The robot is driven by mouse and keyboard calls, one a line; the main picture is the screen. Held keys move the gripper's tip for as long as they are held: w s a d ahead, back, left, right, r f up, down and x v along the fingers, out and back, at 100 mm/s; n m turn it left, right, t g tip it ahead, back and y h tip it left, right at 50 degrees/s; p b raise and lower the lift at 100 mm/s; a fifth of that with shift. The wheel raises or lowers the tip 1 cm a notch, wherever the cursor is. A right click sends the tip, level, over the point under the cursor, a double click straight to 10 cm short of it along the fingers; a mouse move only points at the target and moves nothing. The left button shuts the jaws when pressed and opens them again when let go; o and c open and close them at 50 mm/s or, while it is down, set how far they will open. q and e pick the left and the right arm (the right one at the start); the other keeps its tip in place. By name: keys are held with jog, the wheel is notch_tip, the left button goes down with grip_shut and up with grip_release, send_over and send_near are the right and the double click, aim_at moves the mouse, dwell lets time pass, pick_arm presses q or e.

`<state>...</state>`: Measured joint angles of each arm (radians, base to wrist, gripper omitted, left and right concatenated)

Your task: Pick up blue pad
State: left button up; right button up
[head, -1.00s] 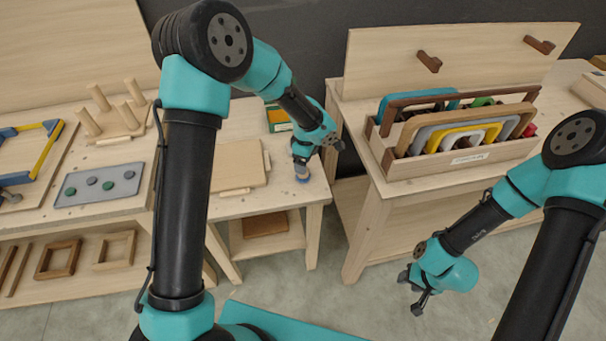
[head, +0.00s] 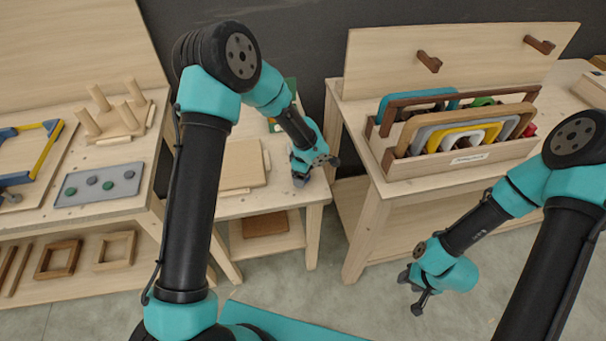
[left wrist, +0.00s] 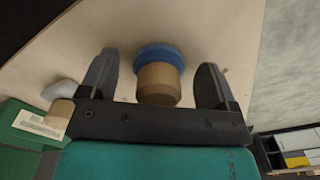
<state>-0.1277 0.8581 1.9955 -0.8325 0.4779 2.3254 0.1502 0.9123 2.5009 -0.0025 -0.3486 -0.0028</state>
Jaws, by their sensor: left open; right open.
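The blue pad (left wrist: 160,54) is a round blue disc with a wooden cylinder on it, on the pale table top in the left wrist view. My left gripper (left wrist: 158,66) is open, with one finger on each side of the pad and a gap showing at both sides. In the head view my left gripper (head: 300,178) is low over the front right of the small middle table, and the pad is hidden behind it. My right gripper (head: 416,292) is open and empty, hanging over the floor before the right table.
A green box (left wrist: 38,124) with a white label is close to my left gripper, with a grey item beside it. A wooden board (head: 240,165) lies left on the same table. A rack (head: 455,158) of coloured frames stands on the right table.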

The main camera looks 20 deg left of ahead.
pick_arm(q)
jog(key=shift+f, duration=0.2)
dwell(0.3)
jog(key=c, duration=1)
jog(key=shift+r, duration=0.1)
jog(key=shift+r, duration=0.8)
notch_tip(320, 180, up, 2)
jog(key=shift+r, duration=0.1)
jog(key=s+d+r, duration=0.1)
jog(key=s+d, duration=0.3)
jog(key=s, duration=1.1)
jog(key=shift+s+d, duration=0.15)
jog(key=shift+s, duration=0.1)
